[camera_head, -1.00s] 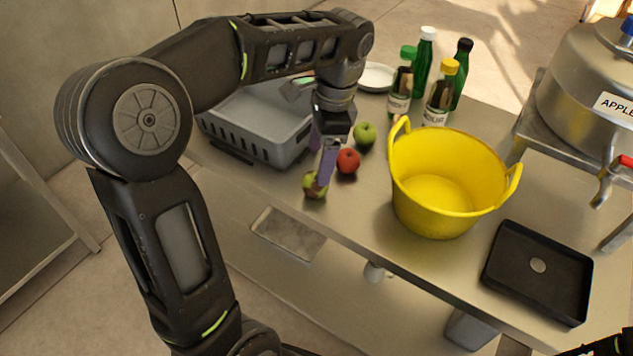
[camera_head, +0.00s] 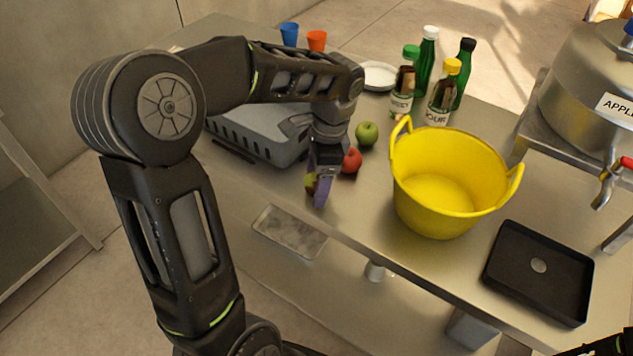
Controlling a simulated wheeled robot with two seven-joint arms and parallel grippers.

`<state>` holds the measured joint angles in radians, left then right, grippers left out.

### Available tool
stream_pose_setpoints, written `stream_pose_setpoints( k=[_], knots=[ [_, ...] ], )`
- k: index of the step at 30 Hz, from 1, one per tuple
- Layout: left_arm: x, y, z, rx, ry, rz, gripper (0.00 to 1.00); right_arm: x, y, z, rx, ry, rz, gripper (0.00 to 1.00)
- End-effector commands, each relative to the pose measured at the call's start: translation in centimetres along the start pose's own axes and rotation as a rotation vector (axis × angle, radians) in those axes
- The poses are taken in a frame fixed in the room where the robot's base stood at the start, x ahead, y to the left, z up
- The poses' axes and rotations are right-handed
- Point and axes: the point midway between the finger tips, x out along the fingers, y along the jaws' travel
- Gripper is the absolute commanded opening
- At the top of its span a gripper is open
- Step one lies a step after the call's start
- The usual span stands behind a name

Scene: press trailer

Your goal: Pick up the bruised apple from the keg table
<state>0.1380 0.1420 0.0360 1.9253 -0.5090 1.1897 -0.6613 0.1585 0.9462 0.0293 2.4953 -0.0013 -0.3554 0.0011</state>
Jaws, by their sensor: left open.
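The table (camera_head: 345,215) is a steel work surface. A yellow-green apple (camera_head: 309,183) with a darker patch sits near its front edge, mostly hidden by my left gripper. My left gripper (camera_head: 318,188) points down over this apple and is open, with one purple-grey finger in front of it. I cannot tell whether the fingers touch it. A red apple (camera_head: 352,160) lies just behind and right of the gripper, partly covered. A green apple (camera_head: 367,134) lies further back. Bruising cannot be told clearly on any of them.
A grey crate (camera_head: 262,145) stands left, behind my arm. A yellow tub (camera_head: 447,215) stands right of the apples, with several bottles (camera_head: 403,90) behind. A black tray (camera_head: 540,285) lies at right. A steel keg (camera_head: 590,80) stands at back right.

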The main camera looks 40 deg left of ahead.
Motion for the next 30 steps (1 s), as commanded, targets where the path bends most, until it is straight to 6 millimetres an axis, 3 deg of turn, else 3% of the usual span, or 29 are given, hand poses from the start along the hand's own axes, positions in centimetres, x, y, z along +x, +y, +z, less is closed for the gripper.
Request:
stream_pose_setpoints(
  k=[19,30],
  knots=[
    [0.34,0.01,0.0,0.0,0.0,0.0,0.75,-0.01,0.0,0.0,0.0,0.0,0.0,0.36],
    [0.33,0.01,-0.01,0.0,0.0,0.0,0.45,-0.01,0.0,0.01,0.0,0.0,0.0,0.36]
  ],
)
